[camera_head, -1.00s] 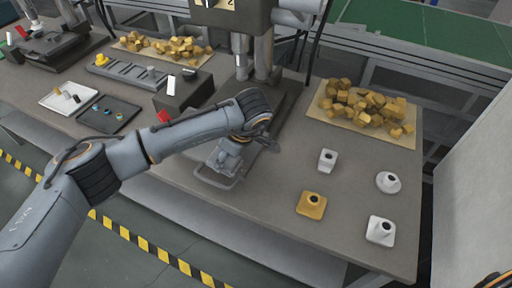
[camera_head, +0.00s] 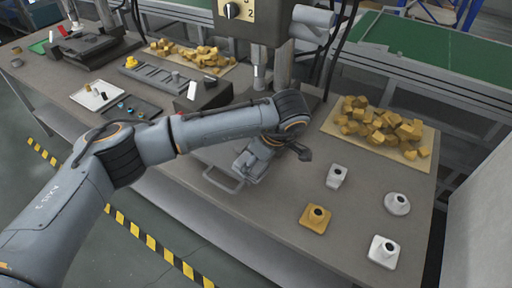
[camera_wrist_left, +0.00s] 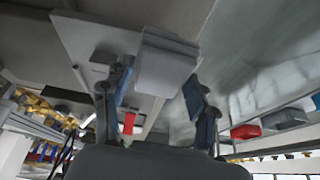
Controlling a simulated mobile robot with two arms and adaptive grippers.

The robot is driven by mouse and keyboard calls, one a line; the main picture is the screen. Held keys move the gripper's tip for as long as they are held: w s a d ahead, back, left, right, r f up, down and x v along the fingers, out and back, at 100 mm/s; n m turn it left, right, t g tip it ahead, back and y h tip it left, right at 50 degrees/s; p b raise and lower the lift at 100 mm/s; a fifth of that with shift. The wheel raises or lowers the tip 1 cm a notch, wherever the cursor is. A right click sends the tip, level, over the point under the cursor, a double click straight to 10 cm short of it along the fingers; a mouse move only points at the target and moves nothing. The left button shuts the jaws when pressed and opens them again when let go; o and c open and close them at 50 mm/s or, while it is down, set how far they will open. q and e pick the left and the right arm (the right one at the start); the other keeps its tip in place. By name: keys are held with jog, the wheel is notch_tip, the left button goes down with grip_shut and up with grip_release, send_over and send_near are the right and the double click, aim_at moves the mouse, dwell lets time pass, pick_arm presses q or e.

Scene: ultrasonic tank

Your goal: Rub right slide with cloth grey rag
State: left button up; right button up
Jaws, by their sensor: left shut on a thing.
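The right slide (camera_head: 222,184) is a grey plate with a bar handle at its front, at the foot of the right machine on the table. My left gripper (camera_head: 250,163) is over it, reaching in from the left, and partly hides it. In the left wrist view the gripper (camera_wrist_left: 160,92) is shut on a folded light grey piece, which looks like the grey rag (camera_wrist_left: 165,65). The rag lies close to a flat grey plate (camera_wrist_left: 85,35); I cannot tell whether they touch. My right gripper is not in view.
Two white pieces (camera_head: 337,176) (camera_head: 384,251), a round white piece (camera_head: 397,203) and a yellow piece (camera_head: 315,219) stand to the right. A board of yellow blocks (camera_head: 428,165) lies behind them. Trays (camera_head: 132,112) are at the left. The table's front right is otherwise mostly clear.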

pick_arm(q)
notch_tip(320, 180, up, 4)
jog(key=shift+d+f+p, duration=0.1)
jog(key=shift+f+p, duration=0.15)
jog(key=shift+p, duration=0.3)
jog(key=shift+r, duration=0.5)
